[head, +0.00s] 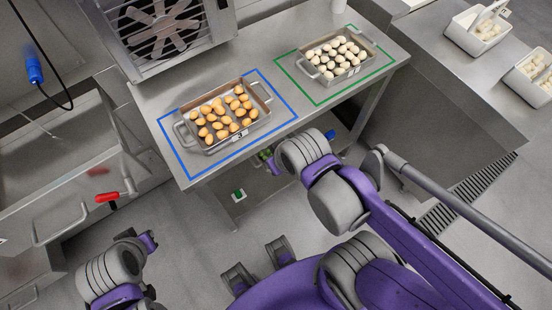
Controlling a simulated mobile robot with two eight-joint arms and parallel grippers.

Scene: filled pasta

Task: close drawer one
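No front marked as drawer one can be made out. A steel unit at the left has a looped metal handle (60,226) on it; I cannot tell whether it belongs to a drawer. A red-handled lever (108,197) sticks out from the same unit. My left arm shows at the lower left, below the lever, and my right arm reaches in from the lower right to the table's front edge.
A steel table (290,60) carries a tray of brown pieces (207,143) in a blue outline and a tray of pale pieces (312,72) in a green outline. A fan unit (165,30) stands behind. White bins (477,43) are at the upper right. A floor grate (465,192) lies right.

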